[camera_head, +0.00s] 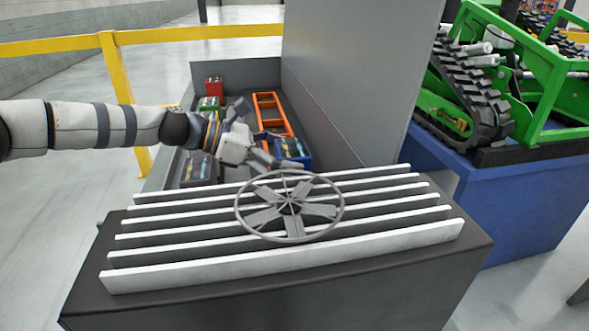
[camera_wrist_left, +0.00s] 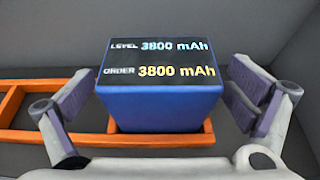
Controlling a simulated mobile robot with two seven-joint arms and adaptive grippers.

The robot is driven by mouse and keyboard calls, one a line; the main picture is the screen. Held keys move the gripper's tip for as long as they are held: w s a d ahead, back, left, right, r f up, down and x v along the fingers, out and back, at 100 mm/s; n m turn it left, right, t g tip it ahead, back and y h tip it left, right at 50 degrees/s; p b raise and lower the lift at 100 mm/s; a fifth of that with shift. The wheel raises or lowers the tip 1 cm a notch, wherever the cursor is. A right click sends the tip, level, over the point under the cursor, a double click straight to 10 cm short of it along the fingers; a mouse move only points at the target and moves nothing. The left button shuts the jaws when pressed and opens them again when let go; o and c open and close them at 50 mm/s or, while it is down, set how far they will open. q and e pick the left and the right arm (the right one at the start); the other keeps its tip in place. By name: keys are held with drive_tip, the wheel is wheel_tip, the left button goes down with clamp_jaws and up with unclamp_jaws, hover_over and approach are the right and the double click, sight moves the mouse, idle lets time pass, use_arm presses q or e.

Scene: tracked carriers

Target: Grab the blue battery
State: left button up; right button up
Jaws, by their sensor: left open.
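The blue battery (camera_head: 294,149) stands in the grey bin, near its right wall. In the left wrist view the blue battery (camera_wrist_left: 160,105) fills the middle, its dark top reading "LEVEL 3800 mAh" and "ORDER 3800 mAh". My left gripper (camera_head: 262,138) reaches into the bin from the left, over the battery. In the left wrist view my left gripper (camera_wrist_left: 163,98) is open, one padded finger on each side of the battery. A gap shows at the left finger; the right finger is closer, and I cannot tell whether it touches. My right gripper is not in view.
An orange frame (camera_head: 268,113) lies in the bin beside the blue battery. Red (camera_head: 214,86), green (camera_head: 208,103) and grey (camera_head: 199,170) batteries stand to the left. A tall grey panel (camera_head: 352,75) rises on the right. A slatted stand with a fan wheel (camera_head: 290,208) is in front.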

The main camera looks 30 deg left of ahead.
use_arm(q)
drive_tip(key=shift+w+d+f, duration=0.4)
drive_tip(key=shift+r, duration=0.1)
drive_tip(key=shift+c, duration=1.1)
drive_tip(key=shift+r, duration=0.1)
drive_tip(key=c, duration=1.8)
